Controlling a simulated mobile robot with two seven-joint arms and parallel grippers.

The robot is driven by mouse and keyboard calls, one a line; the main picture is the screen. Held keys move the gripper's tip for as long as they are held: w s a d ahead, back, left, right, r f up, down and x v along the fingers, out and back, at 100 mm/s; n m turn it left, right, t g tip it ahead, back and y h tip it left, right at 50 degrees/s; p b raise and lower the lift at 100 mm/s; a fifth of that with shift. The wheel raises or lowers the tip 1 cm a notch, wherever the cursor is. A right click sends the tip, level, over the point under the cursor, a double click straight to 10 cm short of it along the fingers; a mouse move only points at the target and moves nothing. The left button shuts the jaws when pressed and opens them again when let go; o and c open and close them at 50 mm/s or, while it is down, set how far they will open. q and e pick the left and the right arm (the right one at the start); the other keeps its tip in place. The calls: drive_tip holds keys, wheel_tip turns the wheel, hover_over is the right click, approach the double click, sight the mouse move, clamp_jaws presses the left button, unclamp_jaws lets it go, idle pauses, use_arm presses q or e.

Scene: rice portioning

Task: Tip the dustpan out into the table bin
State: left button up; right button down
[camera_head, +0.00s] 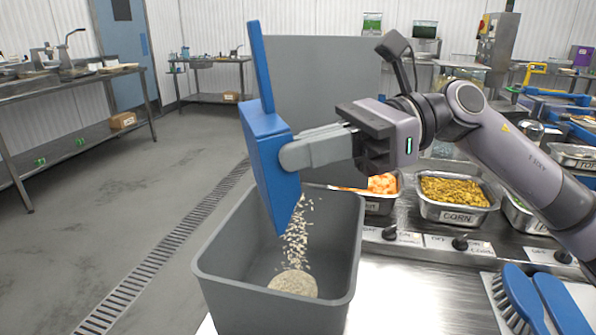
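The blue dustpan (268,155) is tilted steeply over the grey table bin (212,264), its handle pointing up. White rice grains (297,235) are falling from its lower edge into the bin. A small pale heap of rice (293,283) lies on the bin's floor. My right gripper (290,155) is shut on the dustpan, reaching in from the right above the bin. The dustpan's inner face is mostly hidden. My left gripper is not in view.
A blue brush (522,298) lies at the lower right. Behind the bin's right side stand metal pans, one labelled corn (455,196) and one with orange pieces (383,184). The steel counter (420,295) right of the bin is bare. A grey panel (325,95) rises behind the dustpan.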

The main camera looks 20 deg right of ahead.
drive_tip(key=d+y+b, duration=0.1)
drive_tip(key=y+b, duration=0.1)
drive_tip(key=b, duration=0.2)
drive_tip(key=shift+d, duration=0.4)
idle(1.1)
idle(0.3)
